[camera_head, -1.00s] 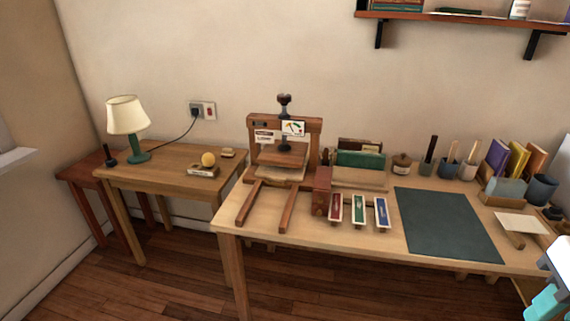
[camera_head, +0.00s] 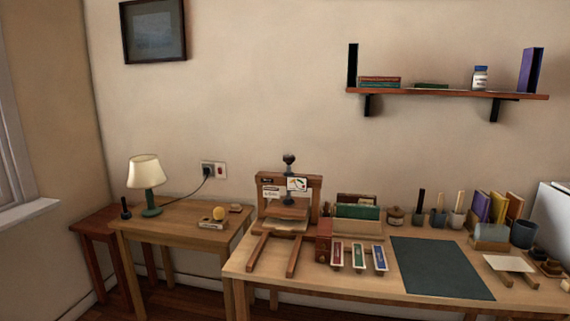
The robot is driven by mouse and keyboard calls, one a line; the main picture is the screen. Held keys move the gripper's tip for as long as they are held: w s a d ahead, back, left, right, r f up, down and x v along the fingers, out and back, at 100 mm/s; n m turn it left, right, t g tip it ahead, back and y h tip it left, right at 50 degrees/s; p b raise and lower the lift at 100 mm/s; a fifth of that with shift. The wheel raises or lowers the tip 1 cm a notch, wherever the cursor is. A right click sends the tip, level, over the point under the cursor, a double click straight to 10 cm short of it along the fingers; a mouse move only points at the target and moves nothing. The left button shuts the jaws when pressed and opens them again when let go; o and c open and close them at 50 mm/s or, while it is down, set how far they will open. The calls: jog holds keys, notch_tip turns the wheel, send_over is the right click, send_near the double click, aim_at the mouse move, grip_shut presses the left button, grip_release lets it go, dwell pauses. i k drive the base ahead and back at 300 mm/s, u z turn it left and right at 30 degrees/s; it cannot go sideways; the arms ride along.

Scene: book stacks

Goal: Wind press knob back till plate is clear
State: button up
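The wooden book press (camera_head: 262,210) stands at the left end of the workbench. Its dark knob (camera_head: 289,159) sits on top of a screw above the crossbeam. The plate (camera_head: 287,212) is inside the frame, low over a pale flat stack (camera_head: 287,226) on the press bed; whether the two touch is too small to tell. Two wooden rails stick out from the press toward the front. My gripper is not in this view.
Three coloured labelled blocks (camera_head: 358,257) and a dark green mat (camera_head: 440,268) lie right of the press. Books and cups stand behind. A side table (camera_head: 180,221) with a lamp (camera_head: 145,175) is at left. A wall shelf (camera_head: 440,93) hangs above.

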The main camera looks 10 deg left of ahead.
aim_at(289, 159)
jog(key=u, duration=1.2)
jog(key=i, duration=0.95)
jog(key=u, duration=0.5)
jog(key=i, duration=0.85)
jog(key=z, duration=0.85)
jog(key=i, duration=0.85)
jog(key=z, duration=0.85)
